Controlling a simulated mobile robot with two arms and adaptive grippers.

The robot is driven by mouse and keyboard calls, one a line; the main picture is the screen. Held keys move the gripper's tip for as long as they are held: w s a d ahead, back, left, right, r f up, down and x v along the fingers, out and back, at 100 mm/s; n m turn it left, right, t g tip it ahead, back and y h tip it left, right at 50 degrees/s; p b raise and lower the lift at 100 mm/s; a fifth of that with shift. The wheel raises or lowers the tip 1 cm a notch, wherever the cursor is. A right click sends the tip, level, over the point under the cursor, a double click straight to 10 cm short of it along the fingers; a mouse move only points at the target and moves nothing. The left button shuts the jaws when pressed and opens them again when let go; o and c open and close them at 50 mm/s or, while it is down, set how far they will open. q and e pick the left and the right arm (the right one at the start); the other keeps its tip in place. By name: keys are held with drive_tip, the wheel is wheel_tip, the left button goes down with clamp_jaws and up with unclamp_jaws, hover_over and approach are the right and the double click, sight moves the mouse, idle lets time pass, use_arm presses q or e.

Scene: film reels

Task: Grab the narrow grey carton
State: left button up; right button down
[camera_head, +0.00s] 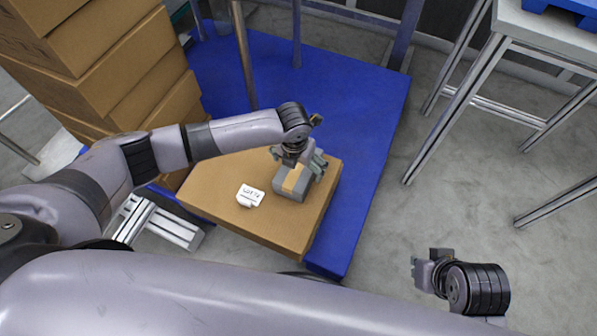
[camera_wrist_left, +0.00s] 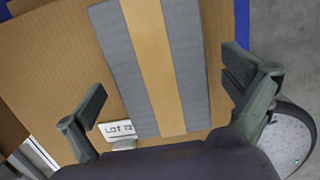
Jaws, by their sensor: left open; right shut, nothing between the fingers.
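The narrow grey carton (camera_head: 292,188), with a tan stripe along its middle, lies on top of a large brown cardboard box (camera_head: 220,185). My left gripper (camera_head: 299,160) is right above the carton, with its fingers spread. In the left wrist view the grey carton (camera_wrist_left: 187,60) runs between the two open fingers of the left gripper (camera_wrist_left: 165,88). My right gripper (camera_head: 427,268) is shut and empty over the grey floor, far to the right of the carton.
A white lot label (camera_head: 250,195) stands on the brown box left of the carton; it also shows in the left wrist view (camera_wrist_left: 117,129). Stacked brown boxes (camera_head: 110,60) rise at the left. A blue platform (camera_head: 365,110) lies beneath. A metal-framed table (camera_head: 510,40) stands at right.

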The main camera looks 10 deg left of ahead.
use_arm(q)
wheel_tip(320, 180, down, 2)
drive_tip(key=shift+w+f, duration=0.15)
drive_tip(key=c, duration=1.5)
drive_tip(key=shift+c, duration=0.2)
drive_tip(key=shift+r, duration=0.2)
